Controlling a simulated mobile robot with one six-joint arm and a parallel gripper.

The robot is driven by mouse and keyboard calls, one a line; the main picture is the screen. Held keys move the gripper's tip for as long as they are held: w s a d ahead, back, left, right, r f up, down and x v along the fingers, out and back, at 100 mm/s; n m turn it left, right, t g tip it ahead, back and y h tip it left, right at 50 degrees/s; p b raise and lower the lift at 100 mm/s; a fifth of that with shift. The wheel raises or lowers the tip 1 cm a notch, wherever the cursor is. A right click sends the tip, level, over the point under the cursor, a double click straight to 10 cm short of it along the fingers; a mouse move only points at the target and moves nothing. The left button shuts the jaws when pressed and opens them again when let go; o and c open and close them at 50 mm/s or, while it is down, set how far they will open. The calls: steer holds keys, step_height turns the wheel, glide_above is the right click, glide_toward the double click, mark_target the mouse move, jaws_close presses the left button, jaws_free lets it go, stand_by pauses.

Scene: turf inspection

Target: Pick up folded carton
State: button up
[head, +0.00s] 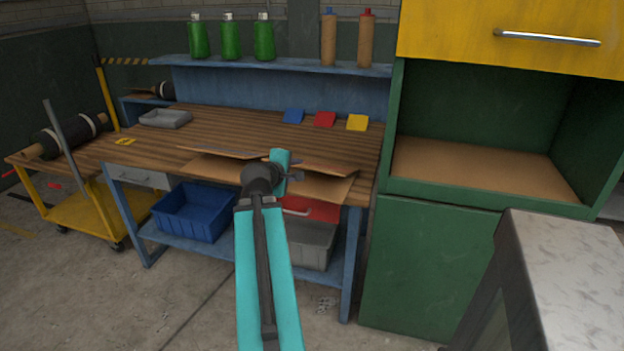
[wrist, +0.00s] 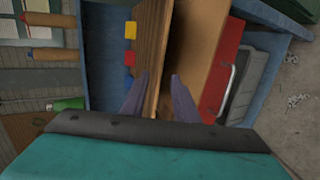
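The folded carton (head: 328,186) is a flat brown board with raised flaps at the bench's front edge, jutting out over the drawer. It also shows in the wrist view (wrist: 202,38) as tan and brown panels. My gripper (head: 298,170) is at the carton's front, partly hidden by my own wrist in the head view. In the wrist view my gripper (wrist: 160,85) has its two purple fingers apart, with carton edges in the gap between them. I cannot tell whether either finger touches the board.
The wooden workbench (head: 150,150) holds a grey tray (head: 165,118) and blue, red and yellow pieces (head: 325,119). A red drawer (head: 312,208) is below the carton. A blue bin (head: 194,212) stands on the lower shelf. A green cabinet (head: 425,265) stands close on the right.

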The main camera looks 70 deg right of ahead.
steer(key=shift+d, duration=0.1)
glide_toward(309, 164)
steer(key=shift+s+f+x, duration=0.1)
steer(key=shift+s+x, duration=0.05)
steer(key=shift+x, duration=0.95)
steer(key=shift+s+f+x, duration=0.15)
steer(key=shift+x, duration=0.95)
steer(key=shift+p+x, duration=0.35)
steer(key=shift+x, duration=2.15)
steer(key=shift+w, duration=0.15)
jaws_close()
steer(key=shift+r, duration=0.1)
